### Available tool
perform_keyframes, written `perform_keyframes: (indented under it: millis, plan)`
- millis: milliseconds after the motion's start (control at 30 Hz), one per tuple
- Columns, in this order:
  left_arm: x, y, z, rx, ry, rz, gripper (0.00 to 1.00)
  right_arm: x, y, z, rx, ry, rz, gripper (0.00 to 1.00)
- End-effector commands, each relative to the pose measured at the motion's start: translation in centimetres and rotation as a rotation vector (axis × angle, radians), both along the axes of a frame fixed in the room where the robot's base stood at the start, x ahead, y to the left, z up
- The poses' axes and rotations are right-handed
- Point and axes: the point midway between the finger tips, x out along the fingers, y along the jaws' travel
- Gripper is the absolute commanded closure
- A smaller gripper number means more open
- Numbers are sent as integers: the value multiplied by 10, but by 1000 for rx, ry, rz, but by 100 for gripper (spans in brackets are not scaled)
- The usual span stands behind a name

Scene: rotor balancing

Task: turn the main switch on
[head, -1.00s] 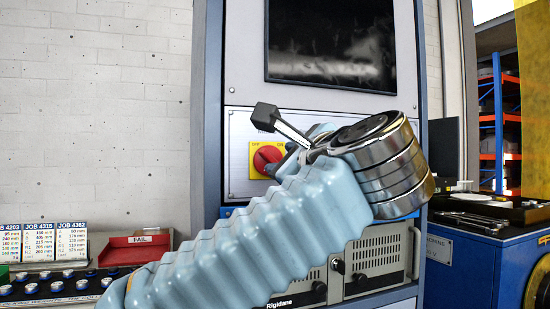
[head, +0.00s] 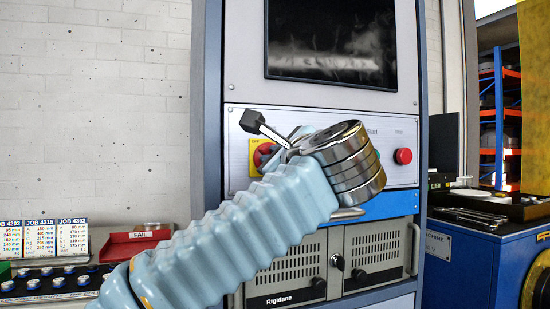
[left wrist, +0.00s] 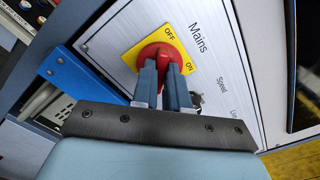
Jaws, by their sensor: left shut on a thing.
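The main switch is a red rotary knob (left wrist: 162,50) on a yellow plate (left wrist: 130,58) marked OFF and ON, on a panel labelled Mains. In the head view, part of the red knob (head: 262,155) shows to the left of my wrist. My left gripper (left wrist: 163,72) is shut on the knob, with one finger on each side of it in the left wrist view. In the head view my left arm and wrist hide the fingers and part of the switch. I cannot tell which mark the knob points at. My right gripper is not in view.
A red push button (head: 403,156) sits on the panel to the right of my wrist. A dark screen (head: 330,40) is above, and a grey Rigidane unit (head: 375,255) is below. A red FAIL tray (head: 135,243) stands at the left. A blue machine (head: 465,260) stands at the right.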

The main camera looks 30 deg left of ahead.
Motion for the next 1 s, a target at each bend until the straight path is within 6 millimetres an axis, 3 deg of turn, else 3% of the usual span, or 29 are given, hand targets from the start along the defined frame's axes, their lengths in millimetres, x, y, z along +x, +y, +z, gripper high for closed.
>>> perform_keyframes:
  millis: [467,1000]
  plan:
    - [0,0,-1,60,72,0,100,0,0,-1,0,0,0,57]
    - [1,-1,0,365,432,0,100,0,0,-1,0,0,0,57]
